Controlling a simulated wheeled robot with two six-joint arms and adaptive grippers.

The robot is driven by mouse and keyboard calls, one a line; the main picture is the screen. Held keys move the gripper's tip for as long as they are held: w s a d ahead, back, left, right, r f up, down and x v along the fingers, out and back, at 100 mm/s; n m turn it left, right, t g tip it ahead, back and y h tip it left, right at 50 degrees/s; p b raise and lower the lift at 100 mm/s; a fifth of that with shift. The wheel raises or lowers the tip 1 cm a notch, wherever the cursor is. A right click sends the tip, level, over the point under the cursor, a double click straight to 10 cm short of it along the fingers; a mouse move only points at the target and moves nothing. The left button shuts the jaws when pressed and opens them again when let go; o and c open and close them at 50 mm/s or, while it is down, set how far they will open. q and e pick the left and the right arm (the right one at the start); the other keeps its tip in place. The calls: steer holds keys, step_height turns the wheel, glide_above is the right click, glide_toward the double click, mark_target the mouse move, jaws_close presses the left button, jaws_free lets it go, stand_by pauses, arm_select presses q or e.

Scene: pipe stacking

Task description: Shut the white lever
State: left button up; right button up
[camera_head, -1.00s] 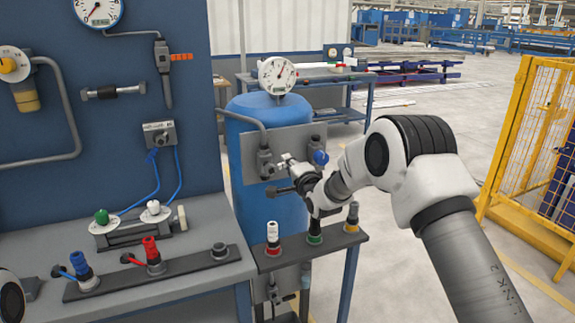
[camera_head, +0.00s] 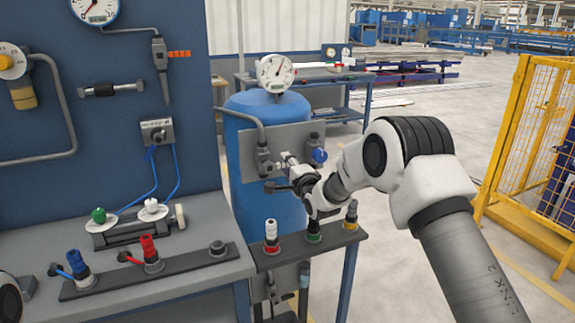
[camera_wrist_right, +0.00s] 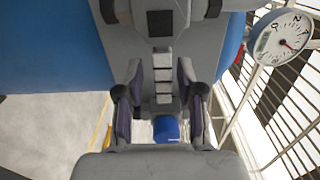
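My right gripper (camera_head: 287,174) is in front of the grey plate (camera_head: 292,135) on the blue tank. A small pale piece (camera_head: 288,158), perhaps the white lever, shows at its upper side beside a grey valve (camera_head: 264,162). The gripper hides part of this area. In the right wrist view, the fingers (camera_wrist_right: 160,85) stand apart, one on each side of a stepped grey piece (camera_wrist_right: 163,75). I cannot tell whether they touch it. My left gripper is out of view.
A blue knob (camera_head: 319,156) is just right of my right gripper, and a gauge (camera_head: 275,73) tops the tank (camera_head: 262,104). Below is a narrow shelf (camera_head: 338,238) with several coloured fittings. The workbench (camera_head: 205,215) is left; a yellow fence (camera_head: 512,150) is right.

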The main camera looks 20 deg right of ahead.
steer(key=s, duration=1.2)
steer(key=shift+d, duration=0.2)
